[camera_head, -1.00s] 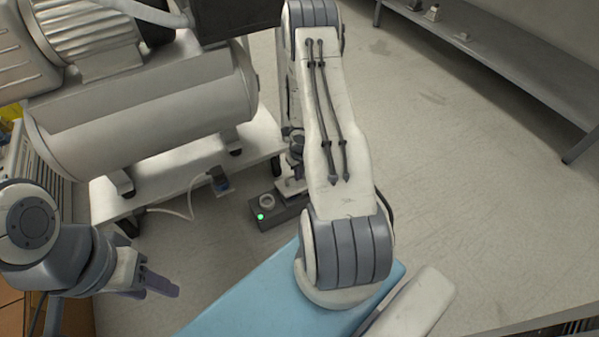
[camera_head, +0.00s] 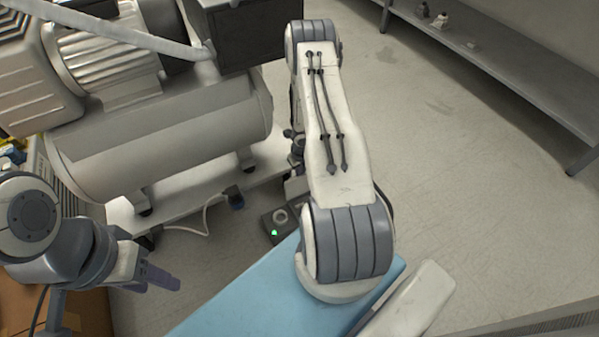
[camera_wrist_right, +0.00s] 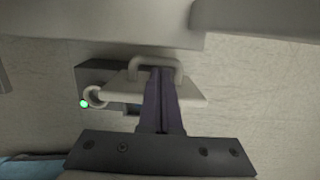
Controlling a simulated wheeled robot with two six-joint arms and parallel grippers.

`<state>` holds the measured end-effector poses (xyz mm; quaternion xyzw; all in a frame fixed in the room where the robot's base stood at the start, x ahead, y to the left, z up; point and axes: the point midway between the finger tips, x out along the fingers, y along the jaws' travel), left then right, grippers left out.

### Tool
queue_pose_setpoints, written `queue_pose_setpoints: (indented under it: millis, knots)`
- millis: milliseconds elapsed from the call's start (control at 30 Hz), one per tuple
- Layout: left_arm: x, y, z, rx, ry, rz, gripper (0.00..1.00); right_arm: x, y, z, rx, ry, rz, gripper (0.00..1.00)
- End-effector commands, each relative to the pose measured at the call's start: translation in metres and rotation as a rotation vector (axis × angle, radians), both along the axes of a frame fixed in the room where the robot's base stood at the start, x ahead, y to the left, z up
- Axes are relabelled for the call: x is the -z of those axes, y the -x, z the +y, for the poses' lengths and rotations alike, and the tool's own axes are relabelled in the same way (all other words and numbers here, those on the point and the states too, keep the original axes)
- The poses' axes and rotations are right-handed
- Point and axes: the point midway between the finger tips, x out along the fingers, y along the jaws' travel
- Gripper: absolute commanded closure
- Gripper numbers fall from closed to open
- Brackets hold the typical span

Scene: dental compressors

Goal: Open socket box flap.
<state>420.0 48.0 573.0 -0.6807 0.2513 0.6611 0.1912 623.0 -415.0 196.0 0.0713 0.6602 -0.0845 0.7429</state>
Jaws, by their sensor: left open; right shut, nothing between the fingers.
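The socket box (camera_head: 279,224) is a small dark grey box on the floor with a green light and a round light ring-shaped socket. My right arm partly covers it in the head view. In the right wrist view the box (camera_wrist_right: 92,73) shows a pale flap plate (camera_wrist_right: 194,96) with a looped handle (camera_wrist_right: 155,61). My right gripper (camera_wrist_right: 161,70) is shut and empty, its fingers in front of the plate with tips at the loop. I cannot tell whether they touch, nor how far the flap is raised. My left gripper (camera_head: 176,284) is open and empty at the lower left, away from the box.
A compressor with a big grey tank (camera_head: 165,140) stands on a wheeled pale base left of the box. A dark plug (camera_head: 236,199) on a white cable lies beside it. A blue surface (camera_head: 240,295) is in front. Floor at right is clear up to a grey shelf (camera_head: 500,75).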

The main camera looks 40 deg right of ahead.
Motion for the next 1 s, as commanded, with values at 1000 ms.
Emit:
queue_pose_setpoints:
  millis: [1000]
  knots:
    - [-0.014,0.0,0.0,0.0,0.0,0.0,0.5,-0.017,0.003,-0.004,0.003,0.001,0.0,1.0]
